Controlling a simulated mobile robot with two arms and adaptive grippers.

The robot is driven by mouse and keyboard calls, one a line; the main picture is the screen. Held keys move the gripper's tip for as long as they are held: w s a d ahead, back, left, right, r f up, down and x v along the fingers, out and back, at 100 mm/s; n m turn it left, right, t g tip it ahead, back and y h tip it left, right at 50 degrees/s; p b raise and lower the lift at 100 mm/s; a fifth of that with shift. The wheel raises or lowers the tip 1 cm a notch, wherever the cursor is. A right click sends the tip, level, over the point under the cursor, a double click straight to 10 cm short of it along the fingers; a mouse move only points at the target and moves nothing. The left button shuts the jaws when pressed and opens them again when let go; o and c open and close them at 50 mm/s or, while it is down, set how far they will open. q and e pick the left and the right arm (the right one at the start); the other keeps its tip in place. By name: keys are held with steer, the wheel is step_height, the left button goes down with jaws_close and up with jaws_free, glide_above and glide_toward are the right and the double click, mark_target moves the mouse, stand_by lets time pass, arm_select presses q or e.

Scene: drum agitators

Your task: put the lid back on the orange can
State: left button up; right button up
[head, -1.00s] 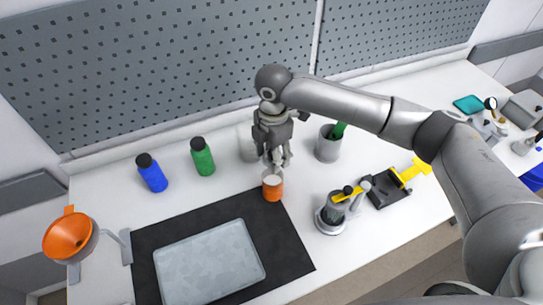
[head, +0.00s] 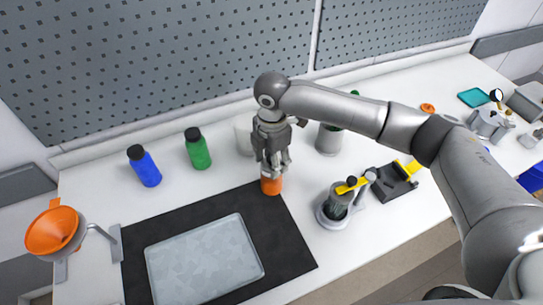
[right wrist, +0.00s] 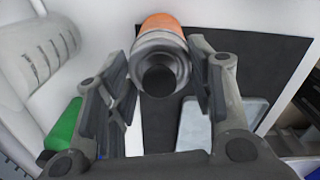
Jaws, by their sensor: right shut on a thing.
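The orange can (head: 271,186) stands upright at the back edge of the black mat. My right gripper (head: 272,170) is directly above it, pointing down, with its fingertips at the top of the can. In the right wrist view the fingers (right wrist: 162,85) stand on both sides of a grey, stepped round lid (right wrist: 158,48) with a dark centre, and the gripper is shut on it. The can's orange side (right wrist: 161,22) shows just beyond the lid. The fingers hide the rim in the head view, so I cannot tell whether the lid is fully seated. My left gripper is not in view.
A green bottle (head: 197,149) and a blue bottle (head: 145,166) stand to the left. A pale cup (head: 243,138) and a grey cup (head: 329,140) stand behind. A grey tray (head: 204,262) lies on the mat. A grey device (head: 336,205) stands to the right.

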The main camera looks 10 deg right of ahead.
steer(key=shift+p, duration=1)
stand_by(1.1)
steer(key=shift+f+p, duration=0.15)
steer(key=shift+p, duration=0.2)
stand_by(0.8)
steer(key=shift+p, duration=0.45)
stand_by(0.4)
stand_by(0.3)
steer(key=o, duration=1.3)
steer(key=shift+o, duration=0.2)
